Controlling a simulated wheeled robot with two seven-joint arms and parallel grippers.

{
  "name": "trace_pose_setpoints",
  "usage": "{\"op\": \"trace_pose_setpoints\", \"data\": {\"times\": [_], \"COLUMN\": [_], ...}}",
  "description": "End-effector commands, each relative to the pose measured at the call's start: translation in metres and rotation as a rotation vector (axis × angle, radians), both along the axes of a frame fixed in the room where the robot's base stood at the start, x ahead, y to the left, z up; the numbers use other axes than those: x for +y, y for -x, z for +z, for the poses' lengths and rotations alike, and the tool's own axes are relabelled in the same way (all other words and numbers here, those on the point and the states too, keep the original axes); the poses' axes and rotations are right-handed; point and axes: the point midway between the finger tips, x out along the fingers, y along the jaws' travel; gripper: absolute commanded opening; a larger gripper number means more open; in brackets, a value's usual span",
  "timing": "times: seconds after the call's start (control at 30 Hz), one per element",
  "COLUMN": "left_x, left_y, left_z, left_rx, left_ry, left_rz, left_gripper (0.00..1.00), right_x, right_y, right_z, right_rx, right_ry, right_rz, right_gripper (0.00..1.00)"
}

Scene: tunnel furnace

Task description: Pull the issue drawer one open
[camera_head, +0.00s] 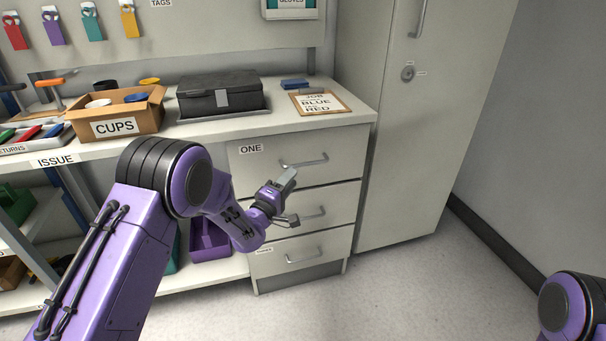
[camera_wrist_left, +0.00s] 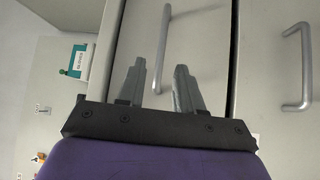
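The drawer labelled ONE (camera_head: 255,175) is the top drawer of a grey cabinet under the counter and is closed. My left gripper (camera_head: 290,178) is in front of this drawer, just below and left of the handle. In the left wrist view my two fingers (camera_wrist_left: 160,82) are apart, with the handle (camera_wrist_left: 163,45) showing in the gap between them. I cannot tell how far the fingertips are from it. My right gripper is out of view; part of my right arm shows at lower right.
Two more closed drawers with handles (camera_head: 305,214) (camera_head: 303,256) lie below. The counter above holds a cups box (camera_head: 115,118), a black case (camera_head: 222,98) and a clipboard (camera_head: 320,103). A tall cabinet (camera_head: 420,130) stands right. The floor (camera_head: 400,290) in front is clear.

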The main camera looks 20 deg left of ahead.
Motion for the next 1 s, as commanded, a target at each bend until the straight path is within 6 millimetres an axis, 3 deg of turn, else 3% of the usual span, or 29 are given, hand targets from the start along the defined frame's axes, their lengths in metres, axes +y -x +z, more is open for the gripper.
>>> {"op": "trace_pose_setpoints", "data": {"times": [0.2, 0.33, 0.5, 0.73, 0.83, 1.0], "left_x": [-0.010, -0.014, -0.016, -0.017, -0.016, -0.016], "left_y": [-0.049, -0.070, -0.081, -0.082, -0.082, -0.081], "left_z": [0.006, 0.008, 0.010, 0.010, 0.010, 0.010], "left_rx": [0.001, 0.003, 0.005, 0.006, 0.006, 0.006], "left_ry": [-0.003, -0.003, -0.002, -0.003, -0.003, -0.003], "left_rz": [0.002, 0.002, 0.003, 0.003, 0.003, 0.003], "left_gripper": [0.36, 0.36, 0.36, 0.36, 0.03, 0.00], "right_x": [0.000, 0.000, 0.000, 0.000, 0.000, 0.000], "right_y": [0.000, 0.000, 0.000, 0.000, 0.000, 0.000], "right_z": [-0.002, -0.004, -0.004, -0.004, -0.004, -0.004], "right_rx": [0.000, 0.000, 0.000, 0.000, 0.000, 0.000], "right_ry": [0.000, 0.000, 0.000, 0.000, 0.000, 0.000], "right_rz": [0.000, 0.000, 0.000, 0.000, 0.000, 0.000], "right_gripper": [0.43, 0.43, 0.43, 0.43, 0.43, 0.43]}}
